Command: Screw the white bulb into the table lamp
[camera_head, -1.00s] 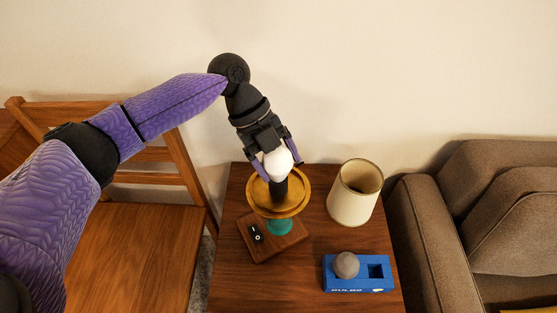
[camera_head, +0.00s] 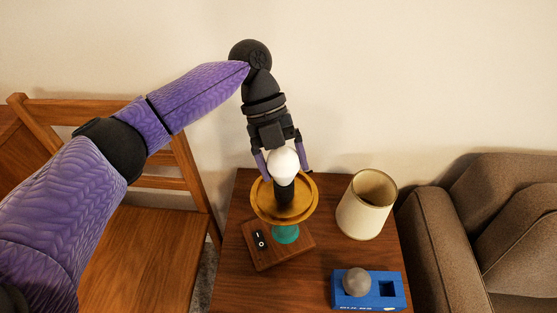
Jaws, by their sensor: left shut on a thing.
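The white bulb (camera_head: 284,163) sits upright at the top of the table lamp's black socket (camera_head: 284,193). How far it is seated in the socket cannot be seen. The lamp has a gold dish (camera_head: 262,207), a teal stem (camera_head: 286,234) and a wooden base (camera_head: 294,246) with a black switch. My left gripper (camera_head: 283,166) reaches down from above, its purple fingers on either side of the bulb, shut on it. My right gripper is not in view.
A cream lampshade (camera_head: 364,210) stands on the wooden side table (camera_head: 325,262), right of the lamp. A blue bulb box (camera_head: 386,302) at the front right holds a grey bulb (camera_head: 357,282) beside an empty square hole. A chair (camera_head: 140,250) stands left, a brown sofa (camera_head: 480,240) right.

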